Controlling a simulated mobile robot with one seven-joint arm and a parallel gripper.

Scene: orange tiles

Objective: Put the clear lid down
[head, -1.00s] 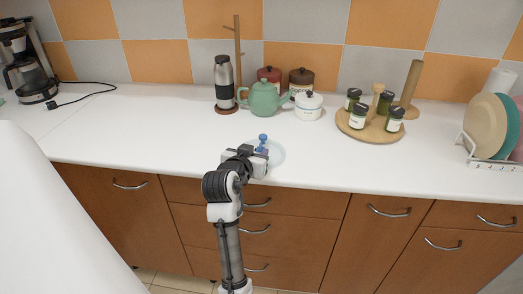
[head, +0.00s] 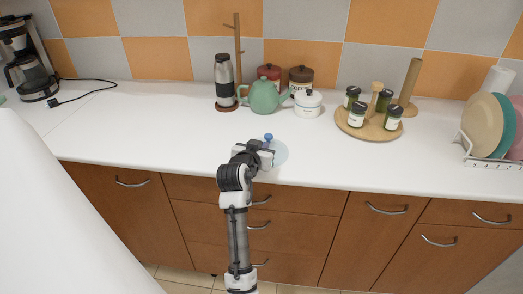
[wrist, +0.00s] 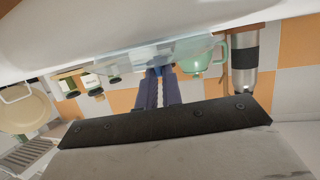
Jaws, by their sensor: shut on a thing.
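The clear lid (head: 280,153) is a faint, see-through disc with a blue knob (head: 268,137), at the front middle of the white counter. My gripper (head: 265,148) is at its left side, shut on the lid around the knob area. In the wrist view the gripper's dark fingers (wrist: 158,88) close at the blue knob, with the pale clear lid (wrist: 130,62) beyond them. I cannot tell whether the lid touches the counter or hangs just above it. My gripper hides part of the lid in the head view.
Behind the lid stand a steel flask (head: 224,80), a green teapot (head: 264,96) and a white lidded pot (head: 307,103). A round wooden tray (head: 370,129) with several jars is to the right. The counter (head: 160,130) is clear to the left.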

